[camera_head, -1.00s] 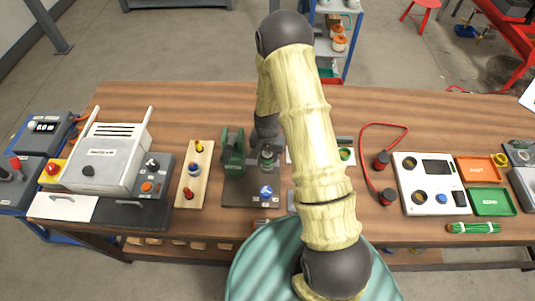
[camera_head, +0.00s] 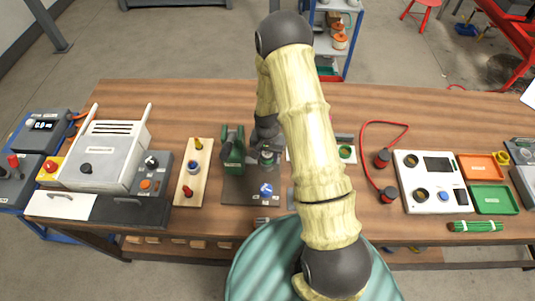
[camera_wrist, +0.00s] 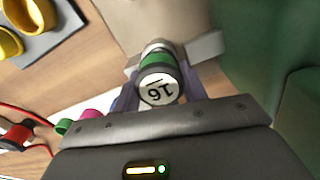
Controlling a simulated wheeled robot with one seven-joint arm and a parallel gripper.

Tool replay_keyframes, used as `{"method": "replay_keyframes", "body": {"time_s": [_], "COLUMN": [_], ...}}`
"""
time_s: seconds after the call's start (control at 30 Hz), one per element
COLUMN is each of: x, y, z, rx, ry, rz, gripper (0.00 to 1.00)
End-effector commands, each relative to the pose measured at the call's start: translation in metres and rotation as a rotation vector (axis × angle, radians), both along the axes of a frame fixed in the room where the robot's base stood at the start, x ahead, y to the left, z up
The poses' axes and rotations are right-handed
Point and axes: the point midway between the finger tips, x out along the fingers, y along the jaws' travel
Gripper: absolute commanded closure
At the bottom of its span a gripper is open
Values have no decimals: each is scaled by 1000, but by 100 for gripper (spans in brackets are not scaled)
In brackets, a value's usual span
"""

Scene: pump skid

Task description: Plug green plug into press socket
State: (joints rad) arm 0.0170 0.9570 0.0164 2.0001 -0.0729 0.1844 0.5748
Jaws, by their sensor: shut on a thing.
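The green plug (camera_wrist: 158,64) shows in the wrist view as a small cylinder with a green band and a white end marked with a number. My gripper (camera_wrist: 165,85) is shut on it, with pale fingers on both sides. The green press (camera_head: 233,148) stands on a dark base plate (camera_head: 238,193) with a blue button, just left of my arm in the head view. My gripper is beside the press, and its green body (camera_wrist: 262,45) fills the right of the wrist view. I cannot make out the press socket or whether the plug touches it.
A wooden board (camera_head: 193,178) with coloured plugs lies left of the press. Further left is a grey lidded machine (camera_head: 105,155). Red-corded plugs (camera_head: 382,158), a white panel (camera_head: 432,202) and orange (camera_head: 475,166) and green trays (camera_head: 487,198) lie right. Bare table shows along the back.

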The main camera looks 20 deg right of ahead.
Motion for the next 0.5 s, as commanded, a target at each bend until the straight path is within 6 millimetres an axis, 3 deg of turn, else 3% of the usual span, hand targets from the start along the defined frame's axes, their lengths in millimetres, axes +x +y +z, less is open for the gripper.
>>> {"method": "replay_keyframes", "body": {"time_s": [0.27, 0.3, 0.4, 0.5], "x": [0, 0, 0, 0], "y": [0, 0, 0, 0], "z": [-2, -2, -2, -2], "rx": [0, 0, 0, 0], "ry": [0, 0, 0, 0], "rz": [0, 0, 0, 0], "gripper": [85, 56, 36, 32]}}
